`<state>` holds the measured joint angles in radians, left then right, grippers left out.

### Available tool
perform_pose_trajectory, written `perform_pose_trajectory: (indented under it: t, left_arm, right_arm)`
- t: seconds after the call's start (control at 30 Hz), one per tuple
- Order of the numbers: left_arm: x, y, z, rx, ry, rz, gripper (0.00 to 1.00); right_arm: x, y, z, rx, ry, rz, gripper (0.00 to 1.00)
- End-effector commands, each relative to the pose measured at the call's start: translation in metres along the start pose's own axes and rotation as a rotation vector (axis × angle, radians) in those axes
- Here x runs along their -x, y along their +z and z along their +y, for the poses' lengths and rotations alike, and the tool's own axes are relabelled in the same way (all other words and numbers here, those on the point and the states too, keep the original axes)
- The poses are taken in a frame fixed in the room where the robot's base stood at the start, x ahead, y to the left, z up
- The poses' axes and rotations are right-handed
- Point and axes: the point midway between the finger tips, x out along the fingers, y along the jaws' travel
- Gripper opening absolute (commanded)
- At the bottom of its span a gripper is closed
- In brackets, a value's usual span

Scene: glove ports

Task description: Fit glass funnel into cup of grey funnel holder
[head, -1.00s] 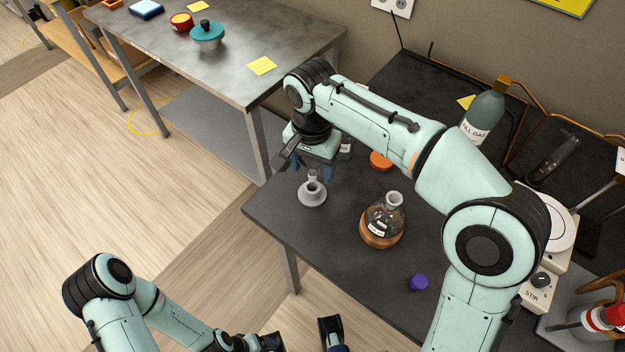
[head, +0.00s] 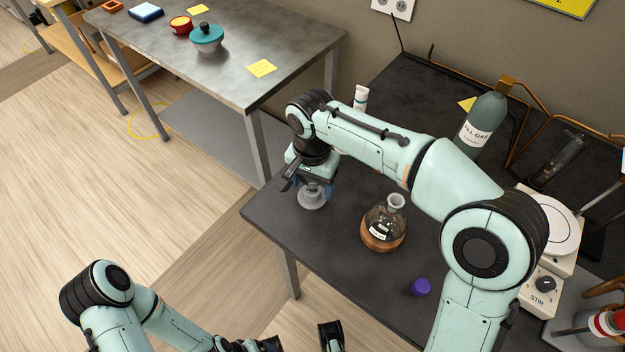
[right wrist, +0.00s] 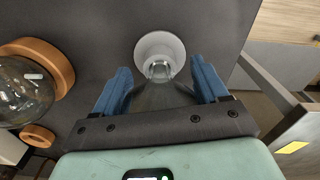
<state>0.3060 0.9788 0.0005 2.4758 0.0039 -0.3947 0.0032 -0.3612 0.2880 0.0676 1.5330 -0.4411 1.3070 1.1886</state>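The grey funnel holder (head: 311,201) stands on the dark table near its left corner. In the right wrist view its round base (right wrist: 145,45) lies beyond my fingertips. My right gripper (head: 313,187) points down over the holder. Its blue fingers are on both sides of the clear glass funnel (right wrist: 160,97), which fills the gap between them. The funnel's narrow end lines up with the holder's cup; whether it is inside cannot be told. The funnel's wide end is partly hidden by the gripper body. My left gripper (head: 302,342) is at the bottom edge, fingers apart and empty, away from the table.
A stirrer (head: 541,284) and a fill gas bottle (head: 481,122) are farther right. A steel table (head: 225,70) stands at the back left.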

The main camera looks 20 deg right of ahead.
Motion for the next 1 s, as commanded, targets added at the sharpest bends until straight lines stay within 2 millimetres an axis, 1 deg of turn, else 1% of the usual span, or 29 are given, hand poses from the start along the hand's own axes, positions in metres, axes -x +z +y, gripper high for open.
perform_pose_trajectory:
  t: [0.33, 0.47, 0.57, 0.8, 0.9, 1.0]
  left_arm:
    - [0.001, 0.0, 0.0, 0.0, 0.0, 0.0, 0.86]
    - [0.005, 0.002, 0.001, 0.0, -0.001, -0.005, 0.86]
    - [0.007, 0.003, 0.002, 0.001, -0.002, -0.009, 0.86]
    - [0.019, 0.005, 0.005, 0.001, -0.003, -0.012, 0.86]
    - [0.024, 0.004, 0.007, 0.0, -0.002, -0.011, 0.86]
    - [0.028, 0.004, 0.008, 0.0, -0.002, -0.009, 0.86]
  right_arm:
    - [0.001, 0.0, 0.0, 0.0, 0.0, 0.0, 0.91]
    - [0.012, -0.001, 0.0, 0.0, -0.002, 0.001, 0.91]
    - [0.029, -0.001, -0.001, 0.0, -0.003, 0.002, 0.91]
    - [0.084, 0.0, -0.001, -0.001, -0.005, 0.002, 0.91]
    - [0.103, 0.0, -0.001, 0.0, -0.004, 0.001, 0.91]
    - [0.117, 0.0, -0.001, 0.0, -0.002, 0.001, 0.91]
